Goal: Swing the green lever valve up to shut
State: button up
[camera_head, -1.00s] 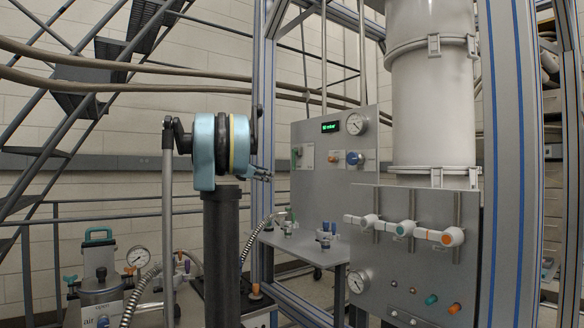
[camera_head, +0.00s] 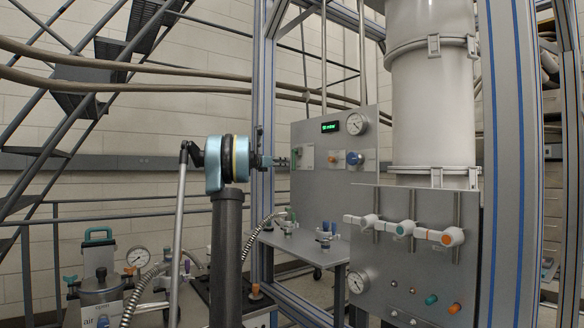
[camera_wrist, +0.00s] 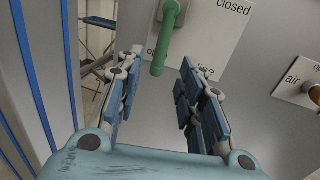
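The green lever valve (camera_wrist: 164,48) hangs down from its pivot at the top of the wrist view. Its free end is by the partly covered "open" mark on a white label (camera_wrist: 215,35); "closed" is written higher up, to the right. In the head view the lever (camera_head: 294,156) is a small green strip on the grey panel, partly behind my gripper. My gripper (camera_wrist: 162,62) is open, with a blue-padded finger to each side of the lever's lower end. I cannot tell whether the fingertips reach around it or stop short. No contact shows.
An orange-handled valve (camera_wrist: 312,92) by an "air" label sits to the right in the wrist view. The grey panel (camera_head: 338,185) also bears a blue knob (camera_head: 354,158) and a gauge (camera_head: 356,124). A blue-edged frame post (camera_head: 264,90) stands left of the panel.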

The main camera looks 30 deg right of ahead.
aim_at(293, 163)
jog(key=x, duration=0.9)
jog(key=shift+d, duration=0.35)
grip_shut()
